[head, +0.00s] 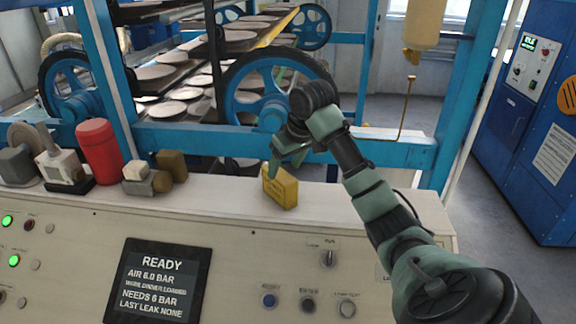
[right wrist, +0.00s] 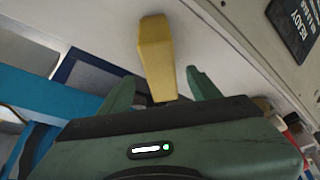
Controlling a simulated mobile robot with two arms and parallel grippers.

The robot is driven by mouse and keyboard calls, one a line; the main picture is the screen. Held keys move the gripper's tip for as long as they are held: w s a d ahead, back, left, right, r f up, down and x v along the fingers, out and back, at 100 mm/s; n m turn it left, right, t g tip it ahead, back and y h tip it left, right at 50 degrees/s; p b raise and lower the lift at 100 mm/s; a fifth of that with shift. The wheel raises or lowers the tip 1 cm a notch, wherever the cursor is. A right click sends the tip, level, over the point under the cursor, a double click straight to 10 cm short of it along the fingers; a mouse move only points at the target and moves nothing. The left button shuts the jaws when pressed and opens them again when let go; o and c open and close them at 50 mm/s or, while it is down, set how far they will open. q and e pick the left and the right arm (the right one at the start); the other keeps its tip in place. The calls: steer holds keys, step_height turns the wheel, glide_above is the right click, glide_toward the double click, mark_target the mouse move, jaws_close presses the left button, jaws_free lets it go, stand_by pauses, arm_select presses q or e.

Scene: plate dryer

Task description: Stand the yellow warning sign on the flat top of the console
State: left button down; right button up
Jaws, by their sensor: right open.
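The yellow warning sign (head: 280,187) stands upright on the flat top of the console (head: 225,205), close to the middle of the head view. My right gripper (head: 285,165) is just above and behind it, with its fingers apart. In the right wrist view the sign (right wrist: 156,58) shows ahead of and between the two open fingers of the right gripper (right wrist: 160,88). Whether a finger touches the sign I cannot tell. My left gripper is not in view.
A red canister (head: 98,152), grey and white fittings and small brown blocks (head: 172,165) stand on the console top to the left. A blue frame with wheels (head: 270,90) and plate racks lies behind. The console top is clear left of the sign.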

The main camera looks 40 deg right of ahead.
steer(key=shift+b+v, duration=0.3)
steer(key=shift+v, duration=1.5)
steer(key=shift+a+f, duration=0.1)
steer(key=shift+f, duration=0.05)
